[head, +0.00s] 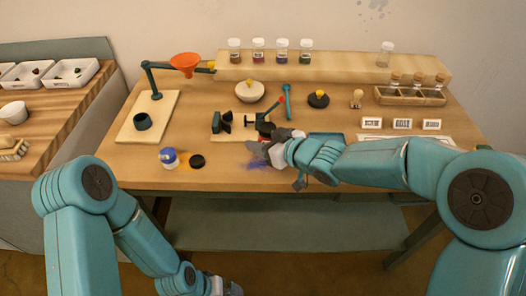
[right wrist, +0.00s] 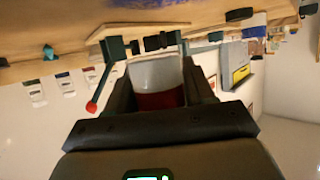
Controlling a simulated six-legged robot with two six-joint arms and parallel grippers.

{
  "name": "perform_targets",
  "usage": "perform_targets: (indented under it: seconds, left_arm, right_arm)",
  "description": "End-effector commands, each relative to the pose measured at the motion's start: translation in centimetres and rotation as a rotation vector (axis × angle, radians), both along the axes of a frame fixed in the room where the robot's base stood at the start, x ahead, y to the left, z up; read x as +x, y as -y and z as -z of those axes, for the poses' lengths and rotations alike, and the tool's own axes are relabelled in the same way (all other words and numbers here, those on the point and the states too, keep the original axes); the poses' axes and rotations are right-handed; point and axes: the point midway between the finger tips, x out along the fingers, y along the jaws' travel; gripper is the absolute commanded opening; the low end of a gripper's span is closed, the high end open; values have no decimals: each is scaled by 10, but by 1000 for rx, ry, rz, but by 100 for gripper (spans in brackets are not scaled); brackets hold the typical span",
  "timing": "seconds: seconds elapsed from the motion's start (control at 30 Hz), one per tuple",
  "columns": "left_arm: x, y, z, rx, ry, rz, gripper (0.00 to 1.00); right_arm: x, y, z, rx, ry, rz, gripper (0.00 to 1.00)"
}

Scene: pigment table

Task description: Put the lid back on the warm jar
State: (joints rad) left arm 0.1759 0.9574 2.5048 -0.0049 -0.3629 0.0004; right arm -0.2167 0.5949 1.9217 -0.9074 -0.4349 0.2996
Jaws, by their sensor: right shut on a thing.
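My right gripper (head: 268,152) is over the front middle of the table, beside a purple powder patch (head: 262,165). In the right wrist view it is shut on a jar-like thing (right wrist: 157,85), whitish on one part and dark red on the other. In the head view this thing is mostly hidden by the fingers. A black round lid (head: 197,161) lies flat at the front left of the table. A small jar with blue and white parts (head: 168,158) stands left of it, with yellow-orange powder between. My left gripper (head: 226,288) is at the bottom edge, partly cut off.
A clamp stand on a board (head: 224,121) is just behind my right gripper. An orange funnel (head: 185,62) hangs on a stand at the back left. A shelf (head: 335,66) with several capped jars runs along the back. Label cards (head: 402,124) stand at the right.

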Motion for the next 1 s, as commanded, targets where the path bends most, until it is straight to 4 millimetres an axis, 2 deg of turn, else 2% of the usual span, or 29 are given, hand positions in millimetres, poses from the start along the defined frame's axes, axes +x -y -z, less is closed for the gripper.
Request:
perform_targets:
  seconds: [0.1,0.23,0.67,0.7,0.77,0.8,1.0]
  left_arm:
    - [0,0,8,0,0,0,98]
    - [0,0,11,0,0,0,98]
    - [0,0,15,0,0,0,98]
    - [0,0,15,0,0,0,98]
    - [0,0,14,0,0,0,98]
    - [0,0,14,0,0,0,98]
    - [0,0,14,0,0,0,98]
  right_arm:
    - [0,0,22,0,-6,1,0]
    - [0,0,39,1,-4,0,0]
    - [0,0,45,0,-1,0,0]
    - [0,0,46,-1,-2,0,56]
    - [0,0,45,-1,-2,0,76]
    - [0,0,45,-1,-2,0,79]
    - [0,0,44,-1,-2,0,79]
